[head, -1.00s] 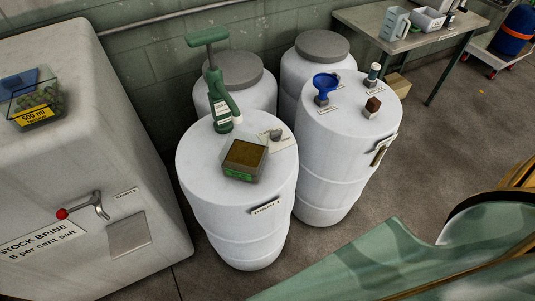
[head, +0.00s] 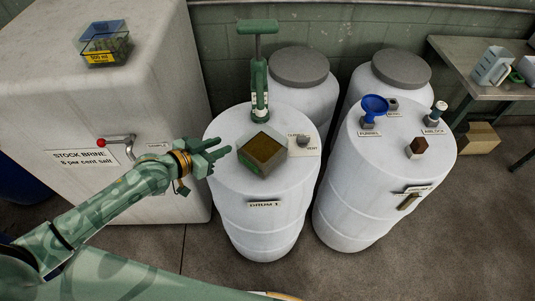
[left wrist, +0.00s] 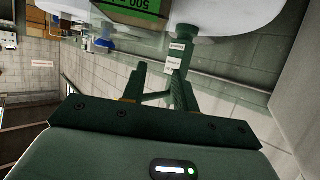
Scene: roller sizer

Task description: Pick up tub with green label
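The tub with the green label (head: 262,153) stands on top of the front white drum, with brown contents and the label on its side. In the left wrist view the tub (left wrist: 135,9) shows at the top edge, cut off, its green "500" label upside down. My left gripper (head: 226,150) is open and empty, just left of the tub and apart from it. Its spread fingers also show in the left wrist view (left wrist: 160,84). My right gripper is not in view.
A green pump (head: 260,85) stands behind the tub, and a vent card (head: 305,145) lies right of it. The right drum (head: 375,155) carries a blue funnel (head: 374,106) and small fittings. A yellow-labelled tub (head: 103,45) sits on the brine tank (head: 155,70).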

